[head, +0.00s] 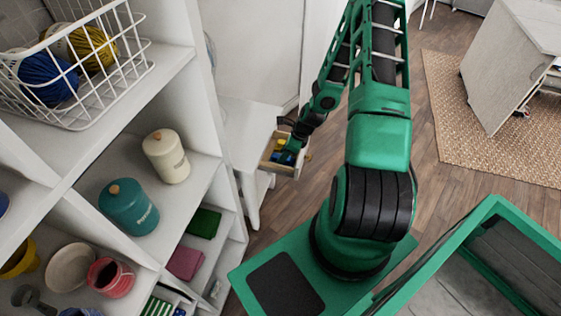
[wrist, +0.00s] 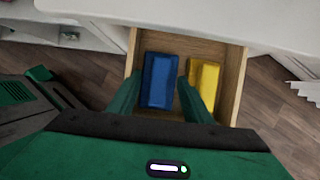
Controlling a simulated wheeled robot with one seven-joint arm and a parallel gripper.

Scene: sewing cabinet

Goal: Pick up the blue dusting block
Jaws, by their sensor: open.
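The blue dusting block (wrist: 159,80) lies in an open wooden drawer (wrist: 233,84) in the wrist view. A yellow block (wrist: 204,77) lies to its right in the same drawer. My gripper (wrist: 160,92) is open, with one green finger on each side of the blue block. The right finger is between the blue and yellow blocks. I cannot tell whether the fingers touch the blue block. In the head view my gripper (head: 291,145) is small at the drawer (head: 276,168), and the blue block (head: 287,158) shows partly beside it.
The drawer extends from a white cabinet (head: 246,125). White shelves (head: 189,85) at left hold a wire basket (head: 88,97) of yarn, a teal canister (head: 129,207) and a cream canister (head: 166,156). Wooden floor (head: 440,205) is clear right of my arm, near a woven rug (head: 455,120).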

